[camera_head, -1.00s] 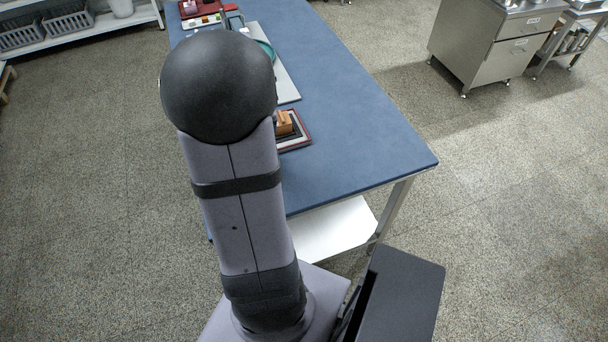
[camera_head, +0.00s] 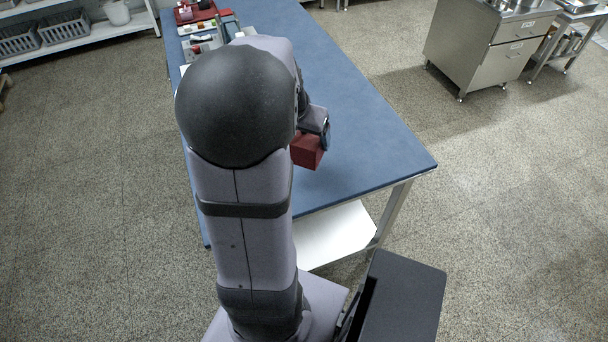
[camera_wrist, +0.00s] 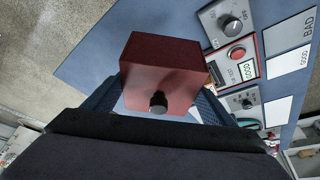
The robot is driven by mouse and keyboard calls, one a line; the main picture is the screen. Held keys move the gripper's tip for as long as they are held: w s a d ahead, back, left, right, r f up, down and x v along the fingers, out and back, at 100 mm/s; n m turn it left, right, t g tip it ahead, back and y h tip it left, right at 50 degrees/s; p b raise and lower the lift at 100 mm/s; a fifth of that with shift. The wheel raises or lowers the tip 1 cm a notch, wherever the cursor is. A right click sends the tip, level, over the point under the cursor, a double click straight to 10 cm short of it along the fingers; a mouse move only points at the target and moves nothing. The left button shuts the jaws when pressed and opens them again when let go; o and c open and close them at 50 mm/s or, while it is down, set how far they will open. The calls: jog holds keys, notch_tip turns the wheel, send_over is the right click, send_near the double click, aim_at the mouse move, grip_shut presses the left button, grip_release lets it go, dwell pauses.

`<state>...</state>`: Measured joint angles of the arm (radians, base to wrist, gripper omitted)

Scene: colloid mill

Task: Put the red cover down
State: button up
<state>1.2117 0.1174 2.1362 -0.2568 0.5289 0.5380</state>
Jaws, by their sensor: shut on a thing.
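The red cover (camera_head: 308,151) is a box-shaped piece, held by my gripper (camera_head: 318,130) at the right side of my arm, over the blue table. In the wrist view the red cover (camera_wrist: 165,70) fills the middle, with a black knob on its near face. My gripper (camera_wrist: 160,100) is shut on it, with a dark finger on each side. I cannot tell exactly how high the cover is above the table.
The blue table (camera_head: 375,150) is bare to the right of the cover. A red tray (camera_head: 195,14) lies at the far end.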

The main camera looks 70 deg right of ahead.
jog(key=shift+f, duration=3.15)
jog(key=shift+f+b, duration=0.65)
jog(key=shift+f, duration=1.2)
jog(key=shift+f, duration=0.1)
jog(key=shift+f, duration=0.1)
jog(key=o, duration=1.1)
